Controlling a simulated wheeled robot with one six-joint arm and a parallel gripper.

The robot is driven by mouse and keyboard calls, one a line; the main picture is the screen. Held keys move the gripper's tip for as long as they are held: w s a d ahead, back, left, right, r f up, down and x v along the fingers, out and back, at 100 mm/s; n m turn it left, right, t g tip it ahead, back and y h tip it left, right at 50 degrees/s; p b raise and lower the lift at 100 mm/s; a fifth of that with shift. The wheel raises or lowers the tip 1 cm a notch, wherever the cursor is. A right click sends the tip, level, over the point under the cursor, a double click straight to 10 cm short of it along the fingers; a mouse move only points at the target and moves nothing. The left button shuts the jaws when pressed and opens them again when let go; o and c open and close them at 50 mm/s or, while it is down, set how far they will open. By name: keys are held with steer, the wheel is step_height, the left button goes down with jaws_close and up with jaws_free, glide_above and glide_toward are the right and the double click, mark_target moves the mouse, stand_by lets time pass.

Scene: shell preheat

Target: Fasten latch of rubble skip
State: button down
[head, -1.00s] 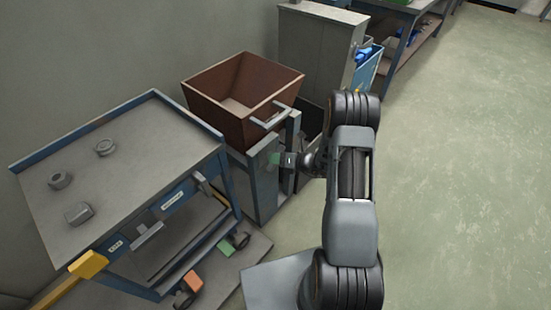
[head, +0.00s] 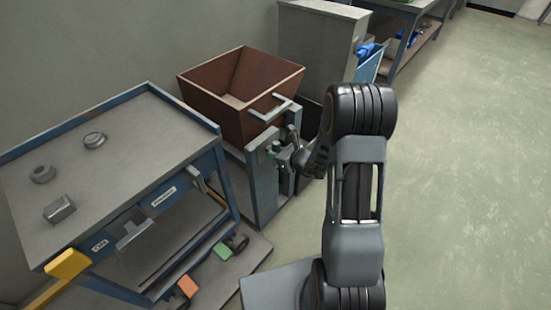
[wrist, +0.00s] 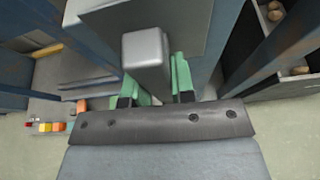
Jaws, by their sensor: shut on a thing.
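The rubble skip (head: 235,90) is a rust-brown, open, tapered bin with a grey bar handle (head: 270,108), seated on a grey-blue stand (head: 263,190) in the head view. My gripper (head: 274,152) is at the upper front of this stand, below the handle. In the wrist view, the green fingers of my gripper (wrist: 160,90) are on either side of a grey block-shaped piece (wrist: 146,48), which appears to be the latch. The fingers are shut on it. The latch is mostly hidden by my gripper in the head view, so its exact position cannot be told.
A workbench (head: 110,150) with several metal parts stands close on the left. A yellow-ended bar (head: 68,263) sticks out at its front. A grey cabinet (head: 318,45) stands behind the skip. The floor on the right (head: 460,180) is clear.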

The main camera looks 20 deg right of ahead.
steer(key=shift+r+n, duration=0.1)
steer(key=shift+n, duration=0.2)
stand_by(0.4)
steer(key=c, duration=1)
jaws_free()
steer(key=shift+b, duration=0.3)
steer(key=shift+o, duration=0.2)
steer(key=p+v, duration=0.3)
steer(key=v, duration=1)
steer(key=shift+s, duration=0.45)
